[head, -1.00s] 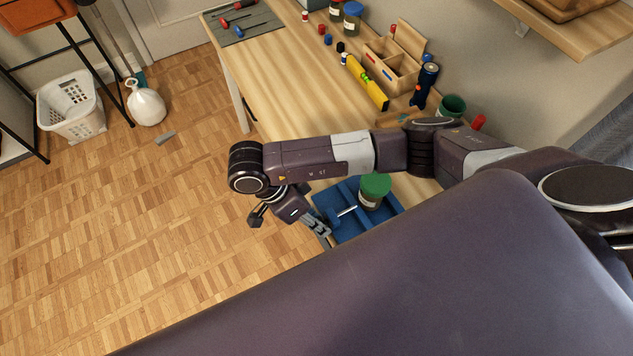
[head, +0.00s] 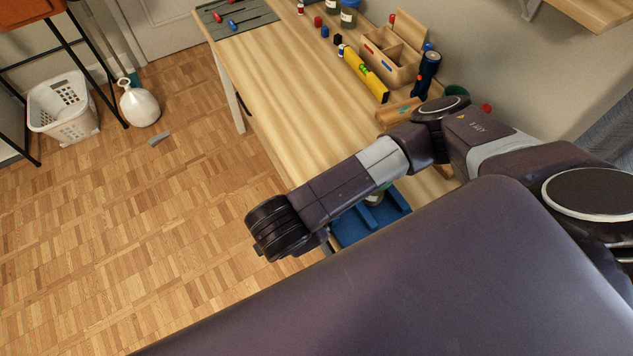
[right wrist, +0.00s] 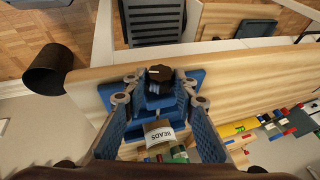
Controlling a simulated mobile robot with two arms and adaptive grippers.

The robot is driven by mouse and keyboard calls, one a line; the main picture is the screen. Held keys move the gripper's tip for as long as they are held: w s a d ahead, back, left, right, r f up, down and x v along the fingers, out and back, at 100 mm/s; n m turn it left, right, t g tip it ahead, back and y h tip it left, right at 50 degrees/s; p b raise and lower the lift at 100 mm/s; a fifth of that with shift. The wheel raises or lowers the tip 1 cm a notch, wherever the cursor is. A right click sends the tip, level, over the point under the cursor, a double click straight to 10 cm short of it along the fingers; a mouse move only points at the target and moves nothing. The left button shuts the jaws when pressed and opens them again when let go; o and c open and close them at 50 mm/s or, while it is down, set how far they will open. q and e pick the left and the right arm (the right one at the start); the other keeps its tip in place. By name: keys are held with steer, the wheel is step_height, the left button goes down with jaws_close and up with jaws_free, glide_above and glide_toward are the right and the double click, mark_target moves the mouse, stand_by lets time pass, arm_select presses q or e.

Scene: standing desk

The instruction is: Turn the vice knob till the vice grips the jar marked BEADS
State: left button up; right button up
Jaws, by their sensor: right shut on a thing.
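The blue vice (head: 358,228) is at the front of the wooden desk, partly covered by my right arm in the head view. In the right wrist view, its black knob (right wrist: 159,74) with a pale pointer mark sits between the fingertips of my right gripper (right wrist: 160,79), which is shut on it. The jar marked BEADS (right wrist: 160,136) lies beyond the knob, its white label upside down in this view. In the head view my arm hides most of the jar. I cannot tell whether the vice jaws touch it. My left gripper is out of view.
Behind the vice on the desk are a dark blue flashlight (head: 426,76), a yellow level (head: 367,77) and a wooden organizer (head: 399,68). Screwdrivers lie on a grey mat (head: 240,30) at the far end. The desk's middle is clear.

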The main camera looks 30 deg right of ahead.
stand_by(0.3)
steer(key=o, duration=1.2)
steer(key=shift+c, duration=0.2)
steer(key=shift+r, duration=0.1)
steer(key=v, duration=1.1)
steer(key=shift+s+a+r, duration=0.15)
steer(key=shift+a+r, duration=0.05)
steer(key=shift+r, duration=0.1)
